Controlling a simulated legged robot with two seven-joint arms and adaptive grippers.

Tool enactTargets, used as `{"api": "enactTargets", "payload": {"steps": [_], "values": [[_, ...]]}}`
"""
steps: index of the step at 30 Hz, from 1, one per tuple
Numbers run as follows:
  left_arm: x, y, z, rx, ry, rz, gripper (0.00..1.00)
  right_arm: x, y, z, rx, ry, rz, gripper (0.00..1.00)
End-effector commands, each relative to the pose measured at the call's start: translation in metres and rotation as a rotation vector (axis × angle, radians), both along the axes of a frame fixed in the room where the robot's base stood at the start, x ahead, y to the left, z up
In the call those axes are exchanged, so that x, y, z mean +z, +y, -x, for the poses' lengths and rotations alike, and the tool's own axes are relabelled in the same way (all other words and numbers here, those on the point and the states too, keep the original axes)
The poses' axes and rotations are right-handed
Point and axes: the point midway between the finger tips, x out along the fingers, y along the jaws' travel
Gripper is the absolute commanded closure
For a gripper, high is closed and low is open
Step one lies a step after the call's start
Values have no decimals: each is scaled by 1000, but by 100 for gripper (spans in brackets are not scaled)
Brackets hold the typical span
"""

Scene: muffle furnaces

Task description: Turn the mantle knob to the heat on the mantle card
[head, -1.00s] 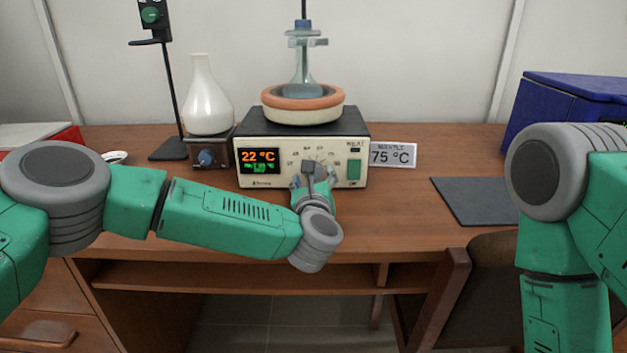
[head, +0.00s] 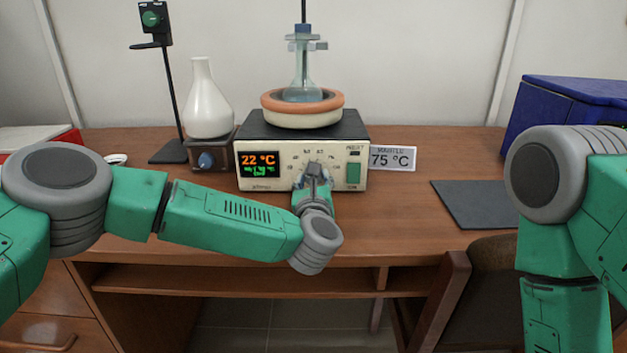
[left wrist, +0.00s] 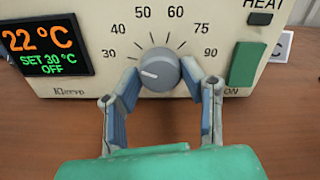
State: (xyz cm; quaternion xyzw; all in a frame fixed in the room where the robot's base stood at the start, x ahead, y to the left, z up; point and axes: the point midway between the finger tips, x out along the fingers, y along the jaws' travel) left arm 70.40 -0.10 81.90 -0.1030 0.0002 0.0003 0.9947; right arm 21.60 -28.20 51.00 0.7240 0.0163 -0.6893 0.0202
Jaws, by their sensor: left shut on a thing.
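The mantle control box (head: 275,128) stands on the desk with a round dish and a flask on top. Its grey knob (left wrist: 158,70) has a white pointer aimed left, near the 30 mark. The display (left wrist: 42,45) reads 22 °C, SET 30 °C, OFF. My left gripper (left wrist: 163,76) is shut on the knob, one finger on each side; it also shows in the head view (head: 317,175), hiding most of the knob. The mantle card (head: 393,158), reading 75 °C, stands right of the box. My right gripper is out of view.
A green switch (left wrist: 248,64) is on the box's right side. A white flask (head: 208,100) on a small base and a stand (head: 170,95) are to the left. A dark mat (head: 475,203) and a blue box (head: 570,105) are to the right.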

Motion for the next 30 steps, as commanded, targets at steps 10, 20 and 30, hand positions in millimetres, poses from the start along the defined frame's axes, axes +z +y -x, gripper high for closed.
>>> {"api": "enactTargets", "payload": {"steps": [10, 20, 30], "values": [[1, -2, 1, -2, 1, -303, 93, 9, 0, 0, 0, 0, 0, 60], [1, -3, 1, -5, 1, -617, 93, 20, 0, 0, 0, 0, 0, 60], [0, -4, 1, -6, 1, -942, 93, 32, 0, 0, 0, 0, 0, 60]]}}
